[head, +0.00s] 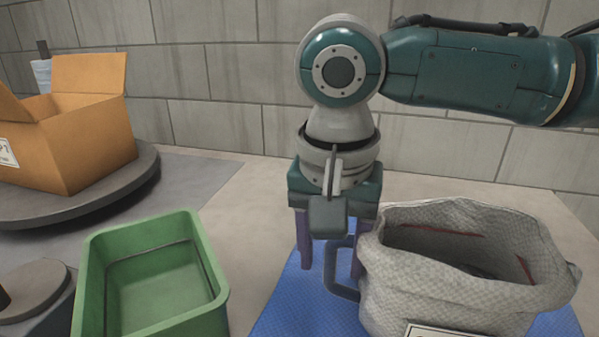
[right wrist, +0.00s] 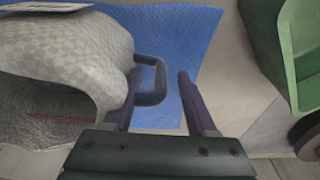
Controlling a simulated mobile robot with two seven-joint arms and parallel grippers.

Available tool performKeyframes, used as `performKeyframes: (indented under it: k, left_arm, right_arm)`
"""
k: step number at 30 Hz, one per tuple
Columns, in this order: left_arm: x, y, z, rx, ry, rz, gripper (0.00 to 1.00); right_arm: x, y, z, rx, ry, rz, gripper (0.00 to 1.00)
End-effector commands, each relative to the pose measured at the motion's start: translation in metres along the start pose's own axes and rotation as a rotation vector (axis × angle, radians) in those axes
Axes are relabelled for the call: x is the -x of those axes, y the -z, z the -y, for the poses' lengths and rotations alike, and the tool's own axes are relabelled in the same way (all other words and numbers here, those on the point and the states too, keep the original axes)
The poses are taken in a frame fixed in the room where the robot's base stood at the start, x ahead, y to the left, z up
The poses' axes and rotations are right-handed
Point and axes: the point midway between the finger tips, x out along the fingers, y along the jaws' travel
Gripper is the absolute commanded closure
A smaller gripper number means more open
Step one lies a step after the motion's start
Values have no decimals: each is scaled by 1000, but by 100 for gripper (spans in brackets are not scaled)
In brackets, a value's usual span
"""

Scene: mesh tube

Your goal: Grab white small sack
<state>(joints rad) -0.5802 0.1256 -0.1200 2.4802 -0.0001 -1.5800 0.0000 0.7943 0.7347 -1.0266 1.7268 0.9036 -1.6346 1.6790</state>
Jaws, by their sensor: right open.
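The whitish-grey woven sack (head: 405,285) stands open-topped on a blue mat (head: 285,305) at the right of the head view, with a blue-grey loop handle (head: 341,290) on its left side. My right gripper (head: 329,262) points down at that side, its two purple fingers apart and the handle loop between or just below them. In the right wrist view, the handle (right wrist: 153,82) lies between the open fingers (right wrist: 159,74), nearer the left one; I cannot tell whether that finger touches it. The sack (right wrist: 65,50) fills the left of that view. My left gripper does not show.
A green bin (head: 213,285) stands left of the mat. An open cardboard box (head: 75,150) sits on a round grey platform (head: 120,190) at the far left. A dark round object (head: 35,290) is at the lower left. A block wall (head: 210,70) closes the back.

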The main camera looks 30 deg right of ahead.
Motion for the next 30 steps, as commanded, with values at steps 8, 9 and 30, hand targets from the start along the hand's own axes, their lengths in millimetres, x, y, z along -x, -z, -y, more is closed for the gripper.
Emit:
performKeyframes:
  k: [8,9,30]
  left_arm:
    - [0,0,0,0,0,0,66]
    - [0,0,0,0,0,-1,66]
    - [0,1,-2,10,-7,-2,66]
  right_arm:
    - [-2,0,0,1,2,0,44]
    - [-2,0,0,1,2,0,48]
    - [-2,0,0,1,1,0,100]
